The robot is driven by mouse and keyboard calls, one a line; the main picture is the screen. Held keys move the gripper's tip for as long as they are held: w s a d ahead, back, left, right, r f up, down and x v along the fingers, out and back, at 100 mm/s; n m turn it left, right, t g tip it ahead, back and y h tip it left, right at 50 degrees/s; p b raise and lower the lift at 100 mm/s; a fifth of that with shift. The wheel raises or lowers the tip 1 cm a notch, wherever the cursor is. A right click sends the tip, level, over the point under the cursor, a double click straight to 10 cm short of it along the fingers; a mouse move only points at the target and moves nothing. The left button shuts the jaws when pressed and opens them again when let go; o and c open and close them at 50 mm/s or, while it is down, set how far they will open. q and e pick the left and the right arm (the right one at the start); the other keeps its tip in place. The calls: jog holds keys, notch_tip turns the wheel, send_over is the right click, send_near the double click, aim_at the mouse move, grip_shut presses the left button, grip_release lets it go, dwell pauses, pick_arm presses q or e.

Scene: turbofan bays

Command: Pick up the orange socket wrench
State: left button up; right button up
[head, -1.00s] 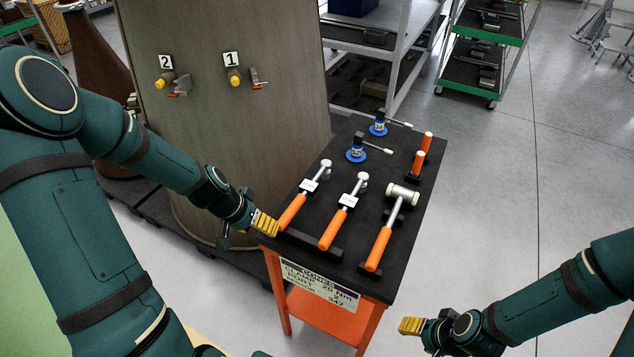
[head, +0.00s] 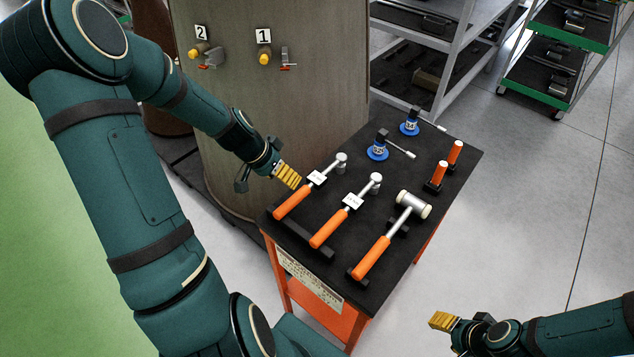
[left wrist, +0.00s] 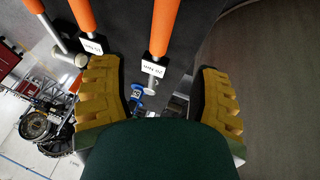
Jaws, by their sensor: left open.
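Two orange-handled socket wrenches with white tags lie side by side on the black cart top. The left wrench (head: 294,201) is nearest my left gripper, and the second wrench (head: 330,228) lies to its right. My left gripper (head: 288,176) is open and empty, at the cart's left edge just beside the left wrench. In the left wrist view the spread yellow fingers (left wrist: 158,95) frame one wrench's orange handle (left wrist: 163,28) and tag, which lie beyond them. The other handle (left wrist: 82,16) is to the left. My right gripper (head: 445,321) is at lower right, away from the cart; its opening is unclear.
A mallet (head: 371,258) with an orange handle lies right of the wrenches on the cart (head: 292,239). Two blue-based tools (head: 377,151) and two short orange handles (head: 439,173) stand farther back. A large brown cylinder (head: 270,110) rises close behind my left gripper.

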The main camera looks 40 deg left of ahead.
aim_at(296, 193)
pick_arm(q)
jog(key=x, duration=0.4)
jog(key=shift+w+d+f, duration=0.1)
jog(key=shift+f, duration=0.15)
jog(key=shift+s+x, duration=0.2)
jog(key=shift+x, duration=1.15)
jog(key=shift+s+x, duration=0.2)
jog(key=shift+x, duration=1.15)
jog(key=shift+f, duration=0.15)
grip_shut()
